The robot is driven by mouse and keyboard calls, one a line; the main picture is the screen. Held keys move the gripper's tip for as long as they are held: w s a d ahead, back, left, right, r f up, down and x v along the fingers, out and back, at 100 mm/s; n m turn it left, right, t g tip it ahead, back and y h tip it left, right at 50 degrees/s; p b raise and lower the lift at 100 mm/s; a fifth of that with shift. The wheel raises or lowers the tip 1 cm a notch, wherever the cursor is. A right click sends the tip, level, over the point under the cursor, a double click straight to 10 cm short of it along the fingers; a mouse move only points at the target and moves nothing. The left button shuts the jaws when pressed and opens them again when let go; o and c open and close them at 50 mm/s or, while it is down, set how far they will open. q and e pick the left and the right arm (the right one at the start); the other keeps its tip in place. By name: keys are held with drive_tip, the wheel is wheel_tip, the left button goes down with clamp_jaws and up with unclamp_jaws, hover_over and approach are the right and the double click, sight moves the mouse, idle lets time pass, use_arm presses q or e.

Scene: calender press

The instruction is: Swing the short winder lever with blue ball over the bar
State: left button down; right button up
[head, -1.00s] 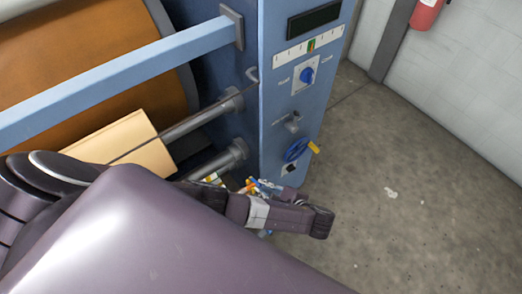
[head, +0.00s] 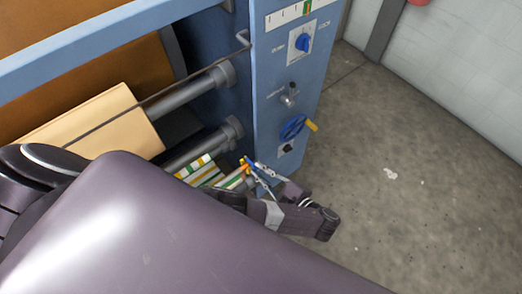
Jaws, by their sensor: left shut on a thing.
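My left gripper (head: 299,203) is low beside the front of the blue press cabinet, at the end of my arm from the left. It is shut at the lower end of a small group of thin metal and blue levers (head: 264,174). The short winder lever appears to be the one held, but its blue ball is not clearly seen and the fingers hide the grip. Orange and blue parts show at the levers' upper end, close to the cabinet's lower corner. I cannot tell which side of the bar the lever is on. My right gripper is not in view.
The blue cabinet (head: 273,112) carries a blue knob (head: 302,42), a small grey lever (head: 290,95) and a blue handwheel with a yellow handle (head: 294,128). Grey rollers (head: 197,88) and a striped stack (head: 203,170) lie left. Grey floor (head: 400,150) is clear on the right.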

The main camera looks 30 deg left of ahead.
use_arm(q)
drive_tip(key=c, duration=2)
unclamp_jaws()
drive_tip(key=shift+o, duration=0.2)
wheel_tip(320, 180, up, 10)
